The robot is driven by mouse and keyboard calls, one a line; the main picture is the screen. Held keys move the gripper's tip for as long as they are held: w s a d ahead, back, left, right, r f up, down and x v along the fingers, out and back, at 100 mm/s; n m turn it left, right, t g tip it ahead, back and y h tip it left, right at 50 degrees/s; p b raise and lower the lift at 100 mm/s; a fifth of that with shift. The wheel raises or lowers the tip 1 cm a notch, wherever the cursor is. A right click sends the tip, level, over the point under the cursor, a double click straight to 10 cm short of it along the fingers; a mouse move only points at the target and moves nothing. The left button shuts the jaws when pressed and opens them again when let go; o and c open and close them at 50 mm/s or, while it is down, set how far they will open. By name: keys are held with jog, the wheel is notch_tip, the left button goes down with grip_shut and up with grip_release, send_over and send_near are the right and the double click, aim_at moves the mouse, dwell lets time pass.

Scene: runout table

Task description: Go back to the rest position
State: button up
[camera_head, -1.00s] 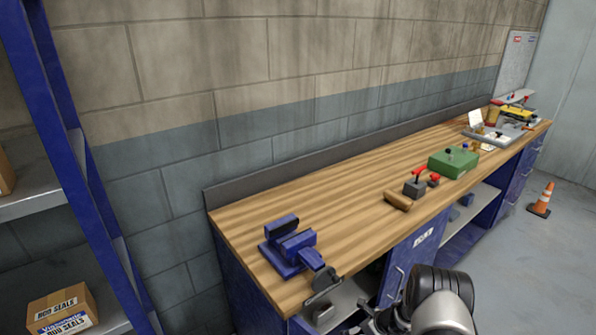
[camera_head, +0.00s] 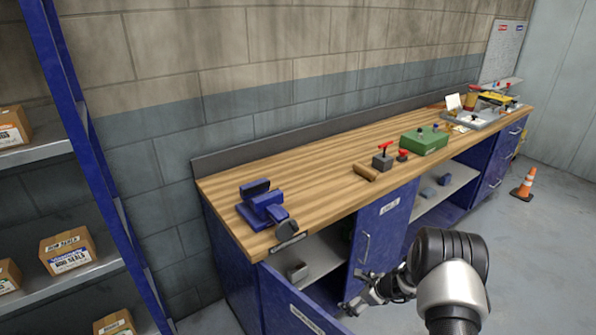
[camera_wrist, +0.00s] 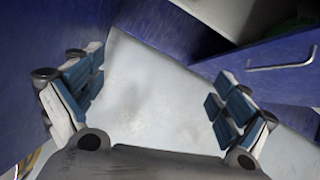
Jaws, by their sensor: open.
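My gripper (camera_head: 356,291) is low in front of the workbench, beside the open cabinet doors. Its fingers are spread apart with nothing between them. The wrist view shows the two blue-padded fingers (camera_wrist: 155,92) wide apart over pale grey floor. My arm comes in from the lower right of the head view.
The wooden workbench (camera_head: 320,172) carries a blue vise (camera_head: 262,206), a green box (camera_head: 424,140) and small tools. A left cabinet door (camera_head: 290,306) and a labelled door (camera_head: 384,225) stand open near my gripper. A blue-framed shelf (camera_head: 72,110) stands left. An orange cone (camera_head: 525,185) stands right.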

jog(key=s+a+r+n, duration=0.2)
jog(key=r+n, duration=0.1)
jog(key=r, duration=0.6)
jog(key=s+a+r+n, duration=0.2)
jog(key=a+r+n, duration=0.15)
jog(key=r, duration=0.45)
jog(key=s+a+r+n, duration=0.1)
jog(key=s+r+n, duration=0.15)
jog(key=r, duration=0.65)
jog(key=s+a+r+n+g, duration=0.1)
jog(key=s+a+r+n, duration=0.2)
jog(key=s+r+n, duration=0.7)
jog(key=s+d+r+n+h, duration=0.2)
jog(key=s+n, duration=0.1)
jog(key=s, duration=0.9)
jog(key=s+d+r+n+h, duration=0.2)
jog(key=s+d+r+n, duration=0.1)
jog(key=s, duration=0.9)
jog(key=shift+r+n, duration=0.3)
